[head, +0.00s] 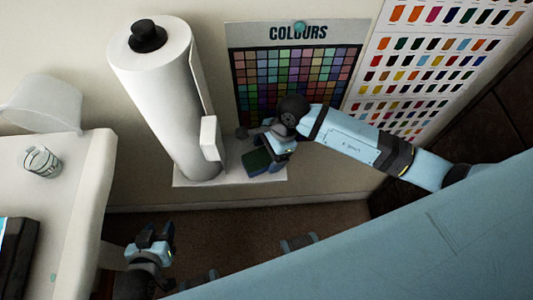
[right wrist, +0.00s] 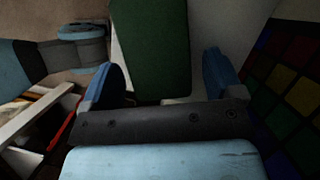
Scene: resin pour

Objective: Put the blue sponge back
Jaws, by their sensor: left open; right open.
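The sponge (head: 257,161) shows a dark green top face and a thin bluish side edge. It lies on the small white wall shelf (head: 230,175), right of the white roll. In the right wrist view its green face (right wrist: 155,45) lies ahead of and between the fingers. My right gripper (head: 279,150) is open beside the sponge in the head view; its fingers also show in the right wrist view (right wrist: 163,82). I cannot tell whether they touch the sponge. My left gripper (head: 152,238) is open and empty, low over the floor and away from the shelf.
A large white roll (head: 160,95) with a black knob stands on the shelf's left. A colour chart (head: 290,75) hangs behind my right gripper. A white table (head: 85,190) at left carries a clear cup (head: 42,162) and a translucent tub (head: 45,103).

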